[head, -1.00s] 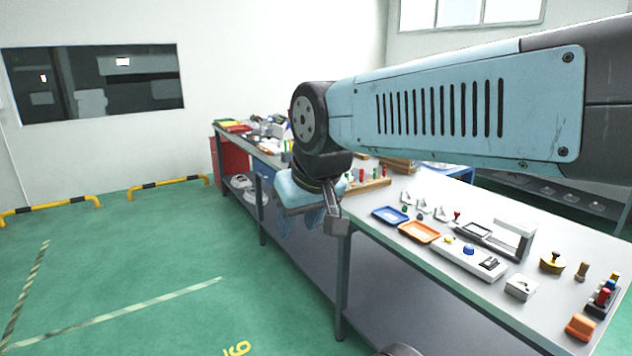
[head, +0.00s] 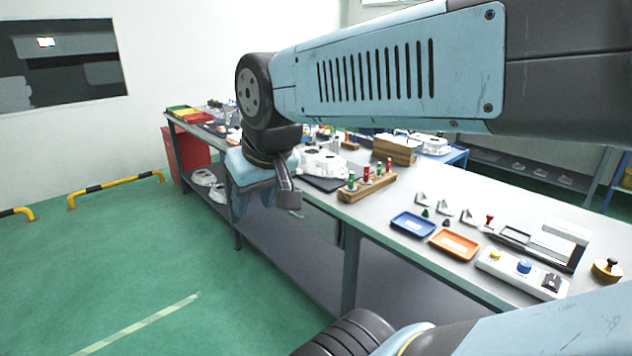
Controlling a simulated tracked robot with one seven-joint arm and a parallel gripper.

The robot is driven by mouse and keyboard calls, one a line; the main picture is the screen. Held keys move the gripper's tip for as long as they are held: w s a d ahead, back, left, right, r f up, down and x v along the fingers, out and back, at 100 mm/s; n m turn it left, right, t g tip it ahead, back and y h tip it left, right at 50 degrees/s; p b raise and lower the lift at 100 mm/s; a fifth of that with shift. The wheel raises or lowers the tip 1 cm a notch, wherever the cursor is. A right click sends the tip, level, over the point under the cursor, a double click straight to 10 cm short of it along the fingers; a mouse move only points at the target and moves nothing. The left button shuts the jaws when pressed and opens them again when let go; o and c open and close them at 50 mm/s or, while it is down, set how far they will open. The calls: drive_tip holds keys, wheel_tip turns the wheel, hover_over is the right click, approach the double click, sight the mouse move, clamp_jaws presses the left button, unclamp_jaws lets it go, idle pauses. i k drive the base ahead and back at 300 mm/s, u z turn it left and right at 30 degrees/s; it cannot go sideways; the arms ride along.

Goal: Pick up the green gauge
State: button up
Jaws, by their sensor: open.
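A wooden rack (head: 368,187) on the workbench holds a row of upright gauges with red and green parts. A green gauge (head: 351,181) stands at its near left end, and a red one (head: 366,174) is beside it. Another green piece shows further along the rack. My gripper (head: 266,200) hangs left of the rack, past the bench's front edge, pointing down. It is open, nothing shows between its fingers, and it is apart from the gauges. Part of the fingers is hard to make out.
A white casting (head: 322,163) on a dark mat lies between my gripper and the rack. A blue tray (head: 412,224), an orange tray (head: 454,244) and a button box (head: 522,270) stand to the right.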

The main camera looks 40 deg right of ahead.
sight(350, 188)
drive_tip(key=i, duration=1.65)
drive_tip(key=u, duration=0.65)
drive_tip(key=i, duration=0.1)
drive_tip(key=z, duration=2.9)
drive_tip(key=k, duration=0.9)
drive_tip(key=z, duration=0.15)
drive_tip(key=i, duration=0.4)
